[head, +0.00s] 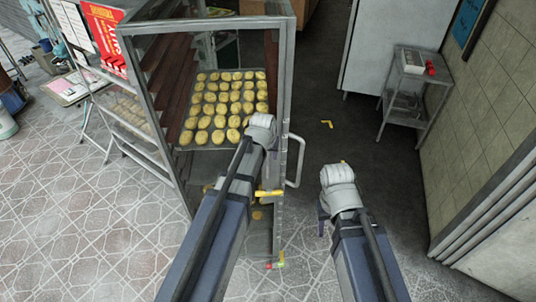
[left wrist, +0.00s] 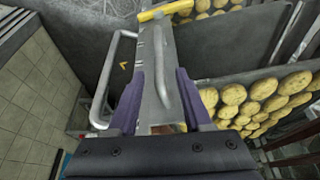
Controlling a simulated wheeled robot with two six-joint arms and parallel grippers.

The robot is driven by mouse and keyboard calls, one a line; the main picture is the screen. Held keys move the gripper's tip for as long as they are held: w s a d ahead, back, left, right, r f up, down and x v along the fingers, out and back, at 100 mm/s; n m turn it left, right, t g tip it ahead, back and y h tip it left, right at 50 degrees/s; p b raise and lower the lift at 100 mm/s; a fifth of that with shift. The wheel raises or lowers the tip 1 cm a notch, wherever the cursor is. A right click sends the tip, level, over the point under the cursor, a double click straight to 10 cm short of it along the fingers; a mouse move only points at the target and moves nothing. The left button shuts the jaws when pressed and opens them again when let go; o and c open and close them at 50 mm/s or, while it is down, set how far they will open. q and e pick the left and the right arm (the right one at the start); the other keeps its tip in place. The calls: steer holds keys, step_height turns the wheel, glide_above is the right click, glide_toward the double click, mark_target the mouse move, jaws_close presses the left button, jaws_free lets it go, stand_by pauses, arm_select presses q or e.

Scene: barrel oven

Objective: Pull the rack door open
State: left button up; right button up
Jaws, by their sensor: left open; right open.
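The glass-sided metal rack (head: 287,60) stands in the middle of the head view, its door side toward me. A bent silver side handle (head: 297,160) sticks out to the right of its post; this looped handle also shows in the left wrist view (left wrist: 105,85). In the left wrist view my left gripper (left wrist: 162,88) is open, with purple fingers on either side of a second silver bar handle (left wrist: 163,75) on the post. I cannot tell if they touch it. In the head view the wrist hides these fingers. My right gripper (head: 322,220) is open and empty, lower right of the rack.
A tray of round buns (head: 225,105) sits inside the rack. A small metal table (head: 415,75) stands by the tiled wall (head: 500,90) at right. Sign boards (head: 95,30) stand at left. The dark floor right of the rack is mostly clear.

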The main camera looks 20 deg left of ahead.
mark_target(269, 162)
arm_select(q)
steer(key=shift+f, duration=0.1)
steer(key=b+x, duration=0.7)
steer(key=shift+w+f, duration=0.15)
steer(key=shift+f, duration=0.2)
jaws_close()
stand_by(1.4)
